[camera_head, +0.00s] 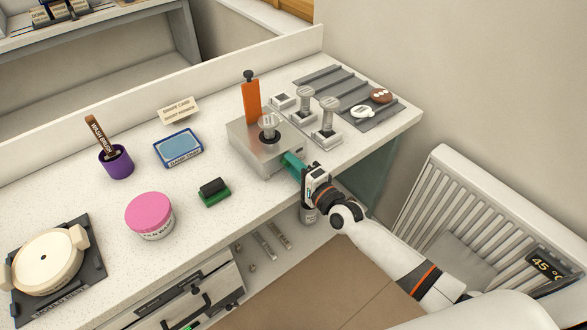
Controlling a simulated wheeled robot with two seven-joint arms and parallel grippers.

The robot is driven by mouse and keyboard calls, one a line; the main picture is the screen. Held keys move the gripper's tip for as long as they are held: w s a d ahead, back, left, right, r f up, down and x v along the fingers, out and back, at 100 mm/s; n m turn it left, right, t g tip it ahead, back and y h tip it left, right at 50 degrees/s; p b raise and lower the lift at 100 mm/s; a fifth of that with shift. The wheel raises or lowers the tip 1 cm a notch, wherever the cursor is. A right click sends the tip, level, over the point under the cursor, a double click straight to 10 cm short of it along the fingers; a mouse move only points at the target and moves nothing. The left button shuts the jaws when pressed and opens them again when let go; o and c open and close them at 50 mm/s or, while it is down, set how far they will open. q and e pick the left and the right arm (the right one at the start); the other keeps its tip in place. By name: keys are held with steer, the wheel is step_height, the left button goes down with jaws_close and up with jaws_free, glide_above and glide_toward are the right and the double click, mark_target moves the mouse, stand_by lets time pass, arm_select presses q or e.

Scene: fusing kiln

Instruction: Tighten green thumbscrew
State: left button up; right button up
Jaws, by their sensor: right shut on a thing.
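The green thumbscrew (292,162) sits at the front right side of a grey metal block (257,150) on the worktop. My right gripper (300,169) is shut on the thumbscrew, and its fingers partly cover it. The block carries a round-headed metal stamp (268,126) on top and an upright orange handle (251,101) with a dark knob at its back. My left gripper is out of view.
Metal stamps (326,118) stand right of the block, near a grey ridged mat (345,92). A white radiator (470,215) stands right.

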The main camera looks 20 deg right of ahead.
steer(key=m, duration=0.2)
steer(key=m+b, duration=0.1)
steer(key=shift+s+f+m, duration=0.1)
steer(key=shift+f+m, duration=0.3)
steer(key=m+b, duration=0.1)
steer(key=m, duration=0.1)
steer(key=shift+a+m, duration=0.1)
steer(key=shift+m, duration=0.2)
steer(key=m, duration=0.2)
steer(key=shift+r+m, duration=0.1)
steer(key=shift+m, duration=0.3)
steer(key=m, duration=0.2)
steer(key=shift+m, duration=0.4)
steer(key=m+p, duration=0.1)
steer(key=m, duration=0.1)
steer(key=shift+r+m, duration=0.1)
steer(key=shift+m, duration=0.2)
steer(key=m+p, duration=0.1)
steer(key=m, duration=0.2)
steer(key=shift+m, duration=0.3)
steer(key=m+p, duration=0.2)
steer(key=m, duration=0.2)
steer(key=shift+p, duration=0.35)
steer(key=shift+m+p, duration=0.7)
steer(key=shift+m, duration=0.9)
